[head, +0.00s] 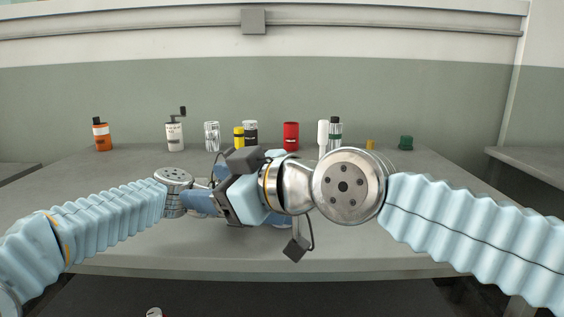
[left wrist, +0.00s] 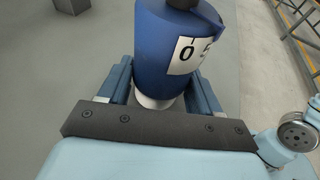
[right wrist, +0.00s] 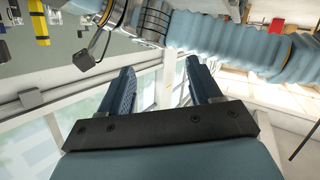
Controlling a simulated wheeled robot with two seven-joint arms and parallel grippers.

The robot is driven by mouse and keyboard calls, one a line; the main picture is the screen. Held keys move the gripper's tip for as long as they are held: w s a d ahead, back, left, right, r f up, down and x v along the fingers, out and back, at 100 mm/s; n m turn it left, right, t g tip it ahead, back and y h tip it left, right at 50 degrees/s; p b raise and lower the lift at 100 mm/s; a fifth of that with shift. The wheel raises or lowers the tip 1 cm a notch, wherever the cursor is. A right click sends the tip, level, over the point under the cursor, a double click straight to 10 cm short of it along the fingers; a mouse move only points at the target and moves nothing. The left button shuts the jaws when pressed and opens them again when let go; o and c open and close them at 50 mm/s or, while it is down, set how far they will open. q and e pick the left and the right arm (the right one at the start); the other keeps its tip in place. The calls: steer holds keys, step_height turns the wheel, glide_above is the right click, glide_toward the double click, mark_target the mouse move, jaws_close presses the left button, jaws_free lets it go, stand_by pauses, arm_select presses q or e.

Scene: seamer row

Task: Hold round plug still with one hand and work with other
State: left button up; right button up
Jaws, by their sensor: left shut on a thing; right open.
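My left gripper (left wrist: 160,92) is shut on a thick blue cylinder (left wrist: 165,40) with a white label showing "0" and part of another figure. A dark round piece (left wrist: 183,4) tops the cylinder, cut off by the frame edge. I cannot tell which part is the round plug. My right gripper (head: 210,198) is in front of the table's middle, pointing left. In the right wrist view its fingers (right wrist: 160,88) are apart with nothing between them.
On the grey table (head: 120,245), along the back, stand an orange bottle (head: 102,137), a white can with a dark crank (head: 175,136), a striped can (head: 212,137), a red can (head: 291,137), a white bottle (head: 323,138) and a green piece (head: 406,143). The table's front left is clear.

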steer(key=w+d+r+n+t, duration=0.1)
steer(key=w+d+r+t, duration=0.6)
steer(key=d+r, duration=0.5)
steer(key=s+d+f+m+g+h, duration=0.1)
steer(key=d+f+m, duration=0.1)
steer(key=f+m, duration=0.35)
steer(key=s+d+f+m, duration=0.1)
steer(key=d+f+m, duration=0.15)
steer(key=f, duration=0.55)
steer(key=shift+x, duration=4.9)
steer(key=shift+w+a+f, duration=0.15)
steer(key=shift+w+a, duration=0.05)
steer(key=shift+w, duration=0.35)
steer(key=shift+w+a+f, duration=0.2)
steer(key=shift+w, duration=0.35)
